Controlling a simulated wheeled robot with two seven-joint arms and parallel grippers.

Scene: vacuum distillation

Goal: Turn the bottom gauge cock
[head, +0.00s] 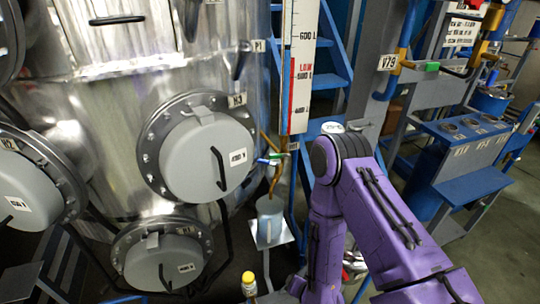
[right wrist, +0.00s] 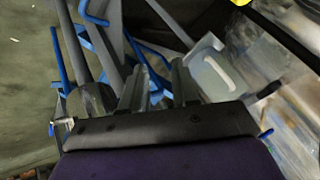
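The level gauge (head: 299,70) is a tall white board with a red strip and litre marks, standing beside the steel vessel. At its foot is the bottom gauge cock (head: 275,156), a small fitting with green and blue parts and brass-coloured pipe. A bent copper-coloured spout (head: 275,180) hangs below it, over a grey bucket (head: 270,218). My purple right arm stands just right of the cock, its hand not clearly visible in the head view. In the right wrist view my right gripper (right wrist: 157,80) has its two dark fingers apart with nothing between them. I cannot make out the cock there. My left gripper is out of view.
The steel vessel (head: 100,110) fills the left, with a round grey hatch (head: 190,165) near the cock. Blue stairs (head: 325,80) rise behind the gauge. A blue bench (head: 465,185) stands at right. A yellow-capped bottle (head: 249,284) is low in front.

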